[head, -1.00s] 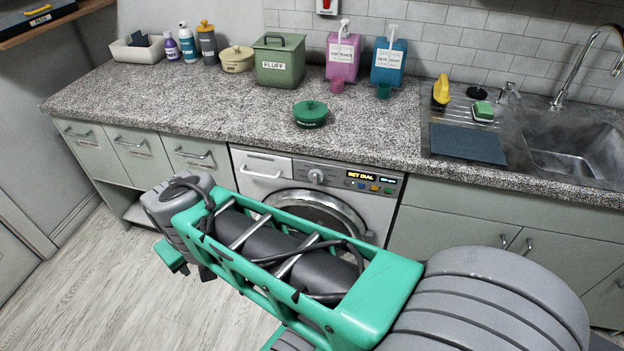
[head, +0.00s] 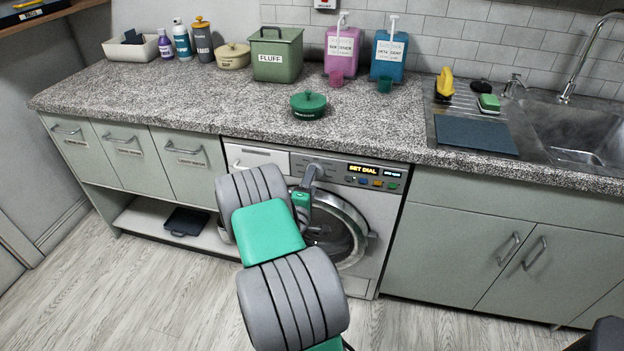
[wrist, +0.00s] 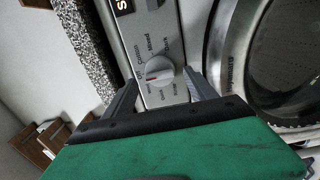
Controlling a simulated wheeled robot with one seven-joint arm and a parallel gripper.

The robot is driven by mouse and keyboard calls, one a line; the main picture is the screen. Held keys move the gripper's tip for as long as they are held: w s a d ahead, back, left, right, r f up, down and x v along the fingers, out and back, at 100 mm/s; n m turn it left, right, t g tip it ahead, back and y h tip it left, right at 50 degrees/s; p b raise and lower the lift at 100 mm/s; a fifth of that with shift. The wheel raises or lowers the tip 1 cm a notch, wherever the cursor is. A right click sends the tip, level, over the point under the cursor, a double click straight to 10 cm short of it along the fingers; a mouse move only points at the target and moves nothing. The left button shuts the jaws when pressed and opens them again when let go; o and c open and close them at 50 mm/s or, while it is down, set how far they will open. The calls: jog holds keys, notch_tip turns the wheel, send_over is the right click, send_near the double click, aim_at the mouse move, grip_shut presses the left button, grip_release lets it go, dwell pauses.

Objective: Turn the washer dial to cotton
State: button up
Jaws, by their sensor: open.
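The washer (head: 375,235) stands under the counter, with its display (head: 364,169) reading "SET DIAL". The round silver dial (wrist: 160,73) shows in the wrist view, its red mark pointing left in the picture. Labels around it include one that looks like "Cotton" (wrist: 138,62) and one like "Mixed" (wrist: 150,45); others are too small to read. My gripper (wrist: 163,80) is open, with one finger on each side of the dial; I cannot tell whether they touch it. In the head view my gripper (head: 312,174) is at the washer's control panel and covers the dial.
The counter edge (head: 270,141) runs just above the control panel. A green lidded pot (head: 308,106) stands on the counter above the washer. The round washer door (head: 350,235) is right below the panel. A dark flat item (head: 187,221) lies on the low shelf at the left.

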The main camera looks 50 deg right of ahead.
jog(key=shift+x, duration=0.85)
jog(key=shift+c, duration=0.3)
jog(key=c, duration=1.3)
